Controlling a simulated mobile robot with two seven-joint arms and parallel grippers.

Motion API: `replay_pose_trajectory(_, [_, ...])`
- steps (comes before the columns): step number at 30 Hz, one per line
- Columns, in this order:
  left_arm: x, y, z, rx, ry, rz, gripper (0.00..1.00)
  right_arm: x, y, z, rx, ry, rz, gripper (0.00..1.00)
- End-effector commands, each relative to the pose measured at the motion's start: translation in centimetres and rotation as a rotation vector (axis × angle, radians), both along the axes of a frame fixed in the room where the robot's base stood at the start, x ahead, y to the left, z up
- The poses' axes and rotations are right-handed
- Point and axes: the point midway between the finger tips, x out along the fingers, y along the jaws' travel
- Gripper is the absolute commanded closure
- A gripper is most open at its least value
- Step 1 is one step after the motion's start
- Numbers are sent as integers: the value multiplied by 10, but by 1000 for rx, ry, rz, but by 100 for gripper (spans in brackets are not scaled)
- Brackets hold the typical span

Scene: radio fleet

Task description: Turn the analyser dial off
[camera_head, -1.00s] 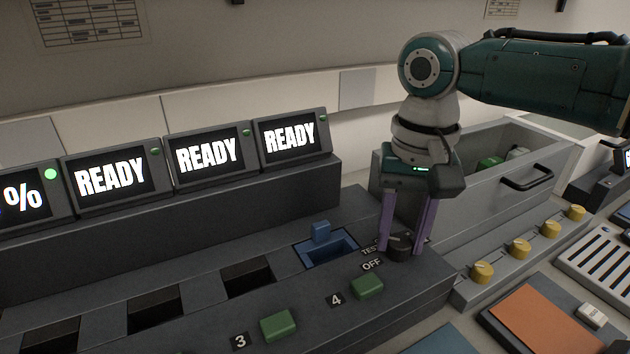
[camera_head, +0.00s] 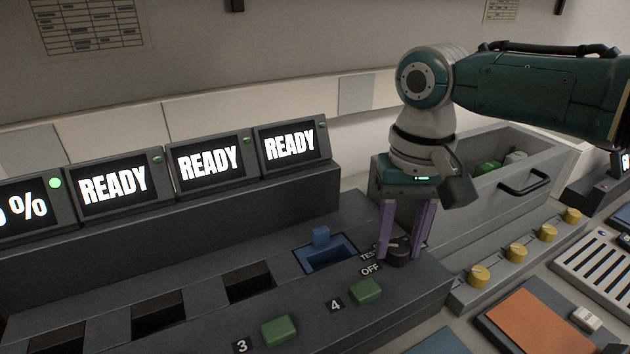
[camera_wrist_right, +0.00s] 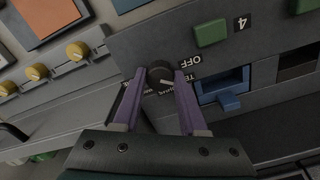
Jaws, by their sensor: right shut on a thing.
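The analyser dial (camera_head: 398,256) is a black round knob near the right end of the dark console, beside the printed OFF (camera_head: 370,270) and TEST labels. My right gripper (camera_head: 401,250) points down from above with its purple fingers on either side of the dial, shut on it. The right wrist view shows the dial (camera_wrist_right: 159,75) between the fingertips, with a white pointer line. That line slants toward the TEST side rather than straight at OFF (camera_wrist_right: 190,62). Part of the lettering is hidden by the fingers. My left gripper is in neither view.
A blue-framed slot with a blue lever (camera_head: 320,238) and a green button (camera_head: 366,291) marked 4 sit close to the dial. Several yellow knobs (camera_head: 515,252) line a grey strip to the right. A grey open bin (camera_head: 500,190) stands behind. Screens read READY.

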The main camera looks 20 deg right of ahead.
Motion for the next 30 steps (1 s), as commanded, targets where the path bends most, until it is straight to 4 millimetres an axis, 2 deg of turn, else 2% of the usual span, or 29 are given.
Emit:
replay_pose_trajectory(6, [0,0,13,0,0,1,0,-1,0,2,2,4,183,100])
replay_pose_trajectory(18, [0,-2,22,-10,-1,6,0,-1,0,1,2,3,485,100])
replay_pose_trajectory(30, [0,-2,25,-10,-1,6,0,0,0,0,3,1,616,100])
